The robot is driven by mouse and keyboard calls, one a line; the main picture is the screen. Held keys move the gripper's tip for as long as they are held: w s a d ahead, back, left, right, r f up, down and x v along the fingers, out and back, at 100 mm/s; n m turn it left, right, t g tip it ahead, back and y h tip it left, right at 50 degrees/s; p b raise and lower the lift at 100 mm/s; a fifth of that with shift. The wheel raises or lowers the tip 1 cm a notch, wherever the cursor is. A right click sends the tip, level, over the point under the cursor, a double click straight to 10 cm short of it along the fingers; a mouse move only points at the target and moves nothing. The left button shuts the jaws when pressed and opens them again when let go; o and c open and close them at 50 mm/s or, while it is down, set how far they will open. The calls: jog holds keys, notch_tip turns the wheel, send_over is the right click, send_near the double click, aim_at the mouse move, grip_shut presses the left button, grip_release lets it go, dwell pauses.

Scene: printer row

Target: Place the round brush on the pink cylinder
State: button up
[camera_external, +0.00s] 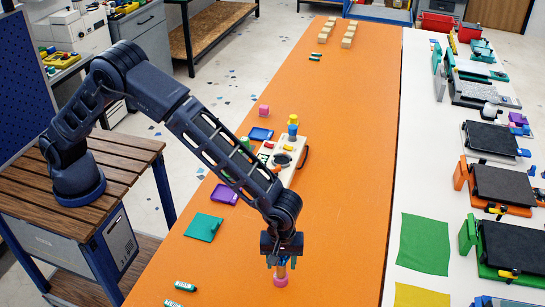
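My gripper (281,264) points straight down low over the front part of the orange table. Its blue fingers stand on either side of a small upright tan piece, which looks like the round brush (281,270); most of it is hidden by the fingers. Directly below the tan piece is a round pink piece (281,281), seemingly the pink cylinder, on the table. The tan piece appears to meet its top, but I cannot tell whether they touch. Another small pink piece (264,110) stands farther back on the table.
A pale tray (290,146) with a blue-and-yellow piece stands mid-table. Teal (203,227) and purple (224,194) flat pieces lie to the left. Green markers (185,286) lie at the front left. The orange surface right of my gripper is clear. A white table (375,290) with printers runs alongside.

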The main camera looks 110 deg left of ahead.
notch_tip(320, 180, up, 12)
jog(key=shift+r, duration=0.1)
jog(key=s+a+r+m+t, duration=0.1)
jog(key=s+a+r+m, duration=0.2)
jog(key=s+r, duration=0.5)
jog(key=s+a+r+m, duration=0.2)
jog(key=s+r+m, duration=0.3)
jog(key=s, duration=0.4)
jog(key=s+a+r+m+t, duration=0.1)
jog(key=s+a+r+m, duration=0.15)
jog(key=s+r, duration=0.65)
jog(key=s+a+f+m+t, duration=0.1)
jog(key=s+m, duration=0.4)
jog(key=s, duration=1)
jog(key=s+a+f+m+t, duration=0.1)
jog(key=s+m, duration=0.4)
jog(key=s, duration=1.1)
jog(key=shift+a+f+t, duration=0.25)
jog(key=shift+a+t, duration=0.05)
jog(key=shift+a, duration=0.55)
jog(key=shift+s+m, duration=0.1)
jog(key=shift+m, duration=0.15)
